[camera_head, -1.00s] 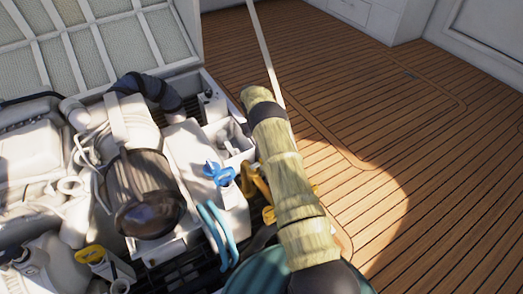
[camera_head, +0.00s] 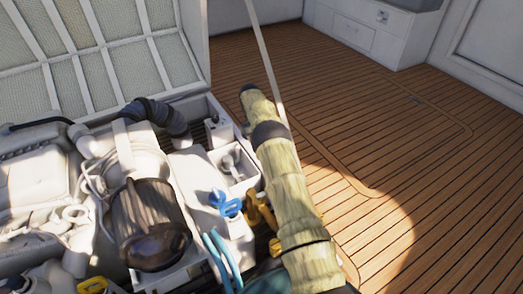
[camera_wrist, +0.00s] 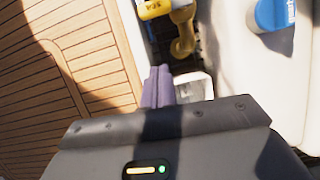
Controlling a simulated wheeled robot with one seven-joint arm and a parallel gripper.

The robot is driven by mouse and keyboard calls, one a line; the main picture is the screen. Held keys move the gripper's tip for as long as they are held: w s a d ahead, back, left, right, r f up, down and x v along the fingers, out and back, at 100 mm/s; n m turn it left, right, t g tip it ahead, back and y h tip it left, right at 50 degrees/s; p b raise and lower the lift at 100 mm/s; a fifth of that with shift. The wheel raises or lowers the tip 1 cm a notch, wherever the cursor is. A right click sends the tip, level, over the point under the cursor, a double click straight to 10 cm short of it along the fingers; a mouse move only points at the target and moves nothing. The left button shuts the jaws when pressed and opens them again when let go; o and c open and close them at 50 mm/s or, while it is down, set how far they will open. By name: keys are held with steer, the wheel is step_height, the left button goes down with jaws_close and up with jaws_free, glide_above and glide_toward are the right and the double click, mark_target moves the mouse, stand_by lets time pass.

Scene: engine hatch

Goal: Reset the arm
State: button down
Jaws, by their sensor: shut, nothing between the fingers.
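My arm (camera_head: 285,190), in a pale yellow-green sleeve, reaches up along the right edge of the open engine hatch in the head view. My gripper is not discernible there. In the wrist view my gripper (camera_wrist: 158,86) shows as two grey-purple fingers pressed together, with nothing between them. It points toward the hatch's edge, below a yellow valve handle (camera_wrist: 183,36) and apart from it. The yellow handle (camera_head: 258,210) also shows beside my arm in the head view, partly hidden. A blue valve handle (camera_head: 226,203) is left of it, and a blue part (camera_wrist: 273,14) shows in the wrist view.
The engine bay holds a dark cylindrical filter (camera_head: 150,225), a ribbed black hose (camera_head: 158,115) and light-blue hoses (camera_head: 222,258). The raised hatch lid (camera_head: 90,50) stands behind. A thin pale strut (camera_head: 265,60) rises near my arm's end. The wooden deck (camera_head: 400,150) on the right is clear.

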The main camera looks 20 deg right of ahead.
steer(key=shift+s+a, duration=0.15)
steer(key=shift+s, duration=0.05)
steer(key=s+a+r+m+t+p, duration=0.1)
steer(key=s+a+r+t+p, duration=0.2)
steer(key=r, duration=0.6)
steer(key=s+a+r+p, duration=0.1)
steer(key=s+r+p, duration=0.1)
steer(key=s+r, duration=0.5)
steer(key=s+a+r+t+p, duration=0.2)
steer(key=s+r, duration=0.3)
steer(key=s, duration=0.7)
steer(key=s+a+r+t+p, duration=0.1)
steer(key=s+r+t+p, duration=0.15)
steer(key=s+r, duration=0.6)
steer(key=w+d+r+p+v, duration=0.1)
steer(key=w+p+v, duration=0.2)
steer(key=p+v, duration=1.4)
steer(key=w+r+p+v, duration=0.1)
steer(key=w+p+v, duration=0.2)
steer(key=p+v, duration=1.4)
steer(key=p, duration=0.4)
steer(key=shift+w+d+m+y, duration=0.25)
steer(key=shift+w+m+y, duration=0.05)
steer(key=shift+w+m, duration=0.1)
steer(key=shift+r+g, duration=0.15)
steer(key=shift+g, duration=0.1)
